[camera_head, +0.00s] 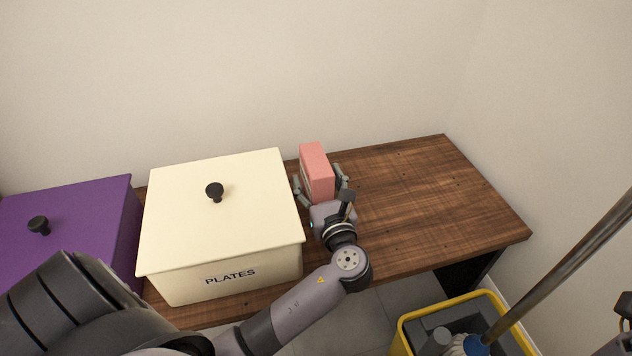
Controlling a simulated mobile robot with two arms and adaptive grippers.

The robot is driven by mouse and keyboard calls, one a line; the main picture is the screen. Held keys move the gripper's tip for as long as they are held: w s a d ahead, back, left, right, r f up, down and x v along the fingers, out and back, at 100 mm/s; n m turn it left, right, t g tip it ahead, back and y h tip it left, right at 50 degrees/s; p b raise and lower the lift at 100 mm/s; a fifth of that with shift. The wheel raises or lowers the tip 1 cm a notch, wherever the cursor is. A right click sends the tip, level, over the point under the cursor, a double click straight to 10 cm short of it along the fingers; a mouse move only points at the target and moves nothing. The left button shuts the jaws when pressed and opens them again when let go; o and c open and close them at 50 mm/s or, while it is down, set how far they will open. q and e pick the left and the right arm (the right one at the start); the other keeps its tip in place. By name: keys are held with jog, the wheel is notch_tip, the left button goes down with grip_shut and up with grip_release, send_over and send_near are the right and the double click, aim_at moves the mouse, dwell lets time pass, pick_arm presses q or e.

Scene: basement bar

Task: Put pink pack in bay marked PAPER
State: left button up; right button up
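The pink pack (316,172) is a boxy block with a paler left side, at the back of the wooden table, just right of the cream PLATES box. My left gripper (319,180) is at the pack, with one finger on each side of it. Whether the fingers press on it or stand slightly apart cannot be told. The pack's lower end is partly hidden by the gripper, so its contact with the table is unclear. No bay marked PAPER shows. At the right edge, a cut-off dark part may be my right gripper (624,308); its fingers are not clear.
The cream lidded box (220,234) marked PLATES and a purple lidded box (85,215) fill the table's left side. The table's right part (430,195) is clear. A yellow bucket (403,334) with a metal pole (560,273) stands at lower right. Walls close off the back and right.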

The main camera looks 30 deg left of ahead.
pick_arm(q)
jog(key=shift+c, duration=0.6)
jog(key=c, duration=1.2)
jog(key=shift+c, duration=0.7)
jog(key=shift+r, duration=0.1)
